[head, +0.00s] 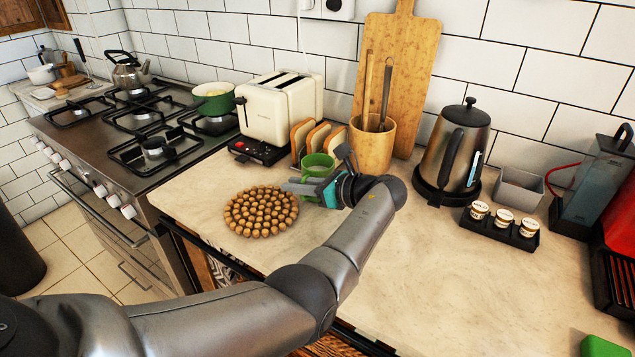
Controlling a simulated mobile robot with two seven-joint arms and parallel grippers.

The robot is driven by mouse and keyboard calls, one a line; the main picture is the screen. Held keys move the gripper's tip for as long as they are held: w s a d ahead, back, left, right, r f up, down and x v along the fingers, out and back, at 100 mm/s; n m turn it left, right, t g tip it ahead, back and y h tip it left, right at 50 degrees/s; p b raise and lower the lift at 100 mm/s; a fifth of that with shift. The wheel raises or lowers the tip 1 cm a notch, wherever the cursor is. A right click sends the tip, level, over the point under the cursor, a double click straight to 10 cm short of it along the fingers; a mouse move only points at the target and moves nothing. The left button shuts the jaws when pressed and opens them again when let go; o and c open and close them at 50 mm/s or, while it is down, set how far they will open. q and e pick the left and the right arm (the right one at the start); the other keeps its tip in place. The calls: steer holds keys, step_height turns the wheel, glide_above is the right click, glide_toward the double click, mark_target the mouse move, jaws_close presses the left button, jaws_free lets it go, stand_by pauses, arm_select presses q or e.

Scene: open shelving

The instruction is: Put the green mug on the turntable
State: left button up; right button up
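The green mug (318,162) stands upright on the counter in the head view, in front of the bread slices and left of the wooden utensil pot. My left gripper (316,172) is at the mug, with one finger low across its front left and the other raised at its right. The fingers are apart, but whether they press on the mug cannot be told. The gripper hides the mug's lower right part. I cannot make out a clear turntable; a round mat of wooden balls (260,211) lies left of the gripper. My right gripper is not in view.
A cream toaster (281,110) and bread slices (311,137) stand behind the mug. The utensil pot (371,150) is close at its right. A kettle (455,150) and a jar tray (503,228) stand further right. The front middle counter (440,280) is clear.

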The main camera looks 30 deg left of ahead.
arm_select(q)
steer(key=shift+x, duration=0.85)
jaws_close()
stand_by(0.6)
steer(key=shift+w+r, duration=0.1)
